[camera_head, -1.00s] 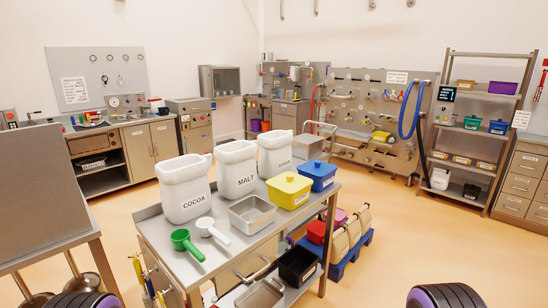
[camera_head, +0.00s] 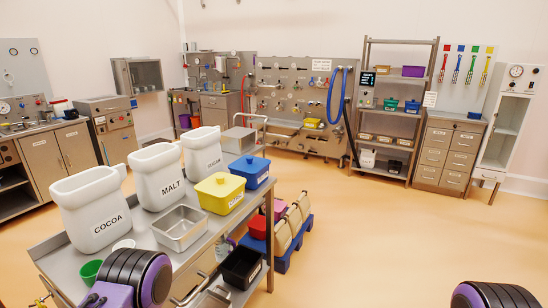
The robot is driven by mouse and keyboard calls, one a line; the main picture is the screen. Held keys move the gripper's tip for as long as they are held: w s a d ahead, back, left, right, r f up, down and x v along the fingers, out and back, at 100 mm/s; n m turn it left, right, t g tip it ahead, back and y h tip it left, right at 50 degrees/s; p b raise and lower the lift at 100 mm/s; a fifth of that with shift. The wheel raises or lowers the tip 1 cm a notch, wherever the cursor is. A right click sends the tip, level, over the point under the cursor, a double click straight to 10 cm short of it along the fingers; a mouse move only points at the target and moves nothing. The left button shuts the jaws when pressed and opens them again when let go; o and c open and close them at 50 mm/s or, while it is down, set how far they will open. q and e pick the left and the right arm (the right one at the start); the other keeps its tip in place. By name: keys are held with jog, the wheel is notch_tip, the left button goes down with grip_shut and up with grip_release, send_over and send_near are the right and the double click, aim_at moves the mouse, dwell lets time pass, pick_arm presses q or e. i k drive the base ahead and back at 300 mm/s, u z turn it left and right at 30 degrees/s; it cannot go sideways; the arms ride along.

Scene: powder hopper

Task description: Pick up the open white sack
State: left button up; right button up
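Several upright tan sacks with paler tops (camera_head: 289,229) stand in a row on a blue pallet (camera_head: 283,264), on the floor to the right of the steel table. I cannot tell at this size which of them is open, and none looks clearly white. Neither gripper shows. Only the black and purple links of my arms are in view, one at the lower left in front of the table and one at the lower right corner.
The steel table (camera_head: 60,262) carries white bins labelled COCOA (camera_head: 92,212), MALT (camera_head: 158,178) and SUGAR, a steel pan (camera_head: 180,228), and yellow (camera_head: 220,193) and blue (camera_head: 249,171) lidded tubs. A black bin (camera_head: 240,267) sits lower. The floor right of the pallet is clear.

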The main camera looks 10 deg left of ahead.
aim_at(203, 155)
jog(key=z, duration=0.85)
jog(key=i, duration=1.7)
jog(key=u, duration=1.85)
jog(key=k, duration=0.15)
jog(key=z, duration=0.3)
